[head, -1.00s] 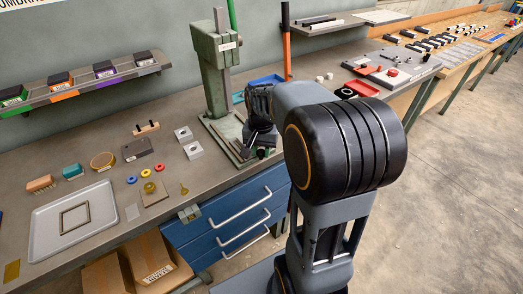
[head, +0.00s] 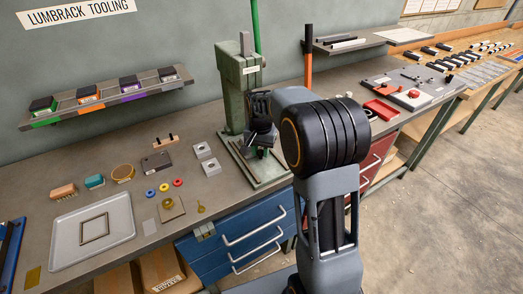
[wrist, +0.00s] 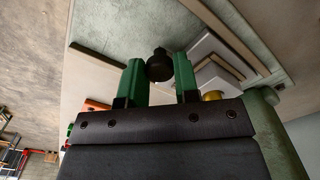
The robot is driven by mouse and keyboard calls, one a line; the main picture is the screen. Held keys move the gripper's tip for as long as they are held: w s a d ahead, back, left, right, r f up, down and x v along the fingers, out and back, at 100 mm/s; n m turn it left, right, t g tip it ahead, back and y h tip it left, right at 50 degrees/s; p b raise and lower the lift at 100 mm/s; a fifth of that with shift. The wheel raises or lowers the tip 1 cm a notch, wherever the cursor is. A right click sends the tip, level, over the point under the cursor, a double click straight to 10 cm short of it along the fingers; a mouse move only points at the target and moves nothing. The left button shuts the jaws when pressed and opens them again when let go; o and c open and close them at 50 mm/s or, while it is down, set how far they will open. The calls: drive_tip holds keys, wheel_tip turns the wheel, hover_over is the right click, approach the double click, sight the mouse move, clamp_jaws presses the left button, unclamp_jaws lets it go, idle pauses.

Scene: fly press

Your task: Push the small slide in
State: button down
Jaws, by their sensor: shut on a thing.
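The green fly press (head: 238,90) stands at the back of the bench, and my gripper (head: 262,143) is low at its front, over the base. In the wrist view my gripper (wrist: 159,75) has its two green fingers on either side of a small round black knob (wrist: 159,62) and is shut on it. Beyond the knob are a pale flat plate (wrist: 130,30) and, to its right, a stepped grey metal block (wrist: 215,55). I cannot tell for sure which part is the small slide. The fingers and wrist hide what lies under the knob.
A brass round part (wrist: 212,95) shows beside the right finger. Left of the press are metal blocks (head: 203,150), colored rings (head: 164,187) and a tray (head: 70,245). A red fixture (head: 382,108) stands at the right. Blue drawers (head: 250,235) are below the bench front.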

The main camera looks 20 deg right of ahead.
drive_tip(key=c, duration=1.1)
unclamp_jaws()
drive_tip(key=shift+w+a+r, duration=0.1)
drive_tip(key=shift+w, duration=0.2)
drive_tip(key=shift+o, duration=1.3)
drive_tip(key=shift+s, duration=0.1)
drive_tip(key=shift+r, duration=3.7)
